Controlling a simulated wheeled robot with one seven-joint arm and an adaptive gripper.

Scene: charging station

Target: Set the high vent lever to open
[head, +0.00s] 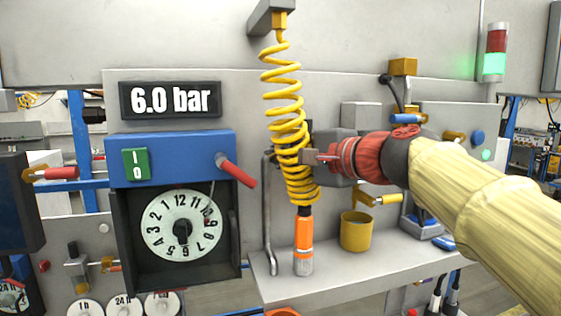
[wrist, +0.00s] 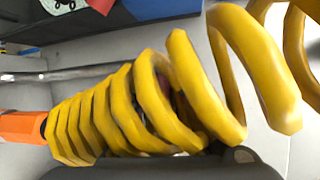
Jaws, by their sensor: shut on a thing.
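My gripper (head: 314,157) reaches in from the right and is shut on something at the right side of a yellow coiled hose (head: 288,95). The coil and the gripper hide most of what is between the jaws. A small red part shows beside the fingers in the head view. I cannot tell whether it is the high vent lever. In the wrist view the coil (wrist: 120,110) fills the picture close to the camera, over a dark part of my gripper (wrist: 225,165). A dull reddish patch shows between its loops. No lever can be plainly identified as the high vent lever.
The hose hangs from a bracket (head: 272,17) and ends in an orange nozzle (head: 304,233) above a grey shelf (head: 370,268). A yellow cup (head: 356,231) stands on the shelf. A blue box with a red handle (head: 237,171) and a dial (head: 182,225) is at left, below a "6.0 bar" display (head: 170,99).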

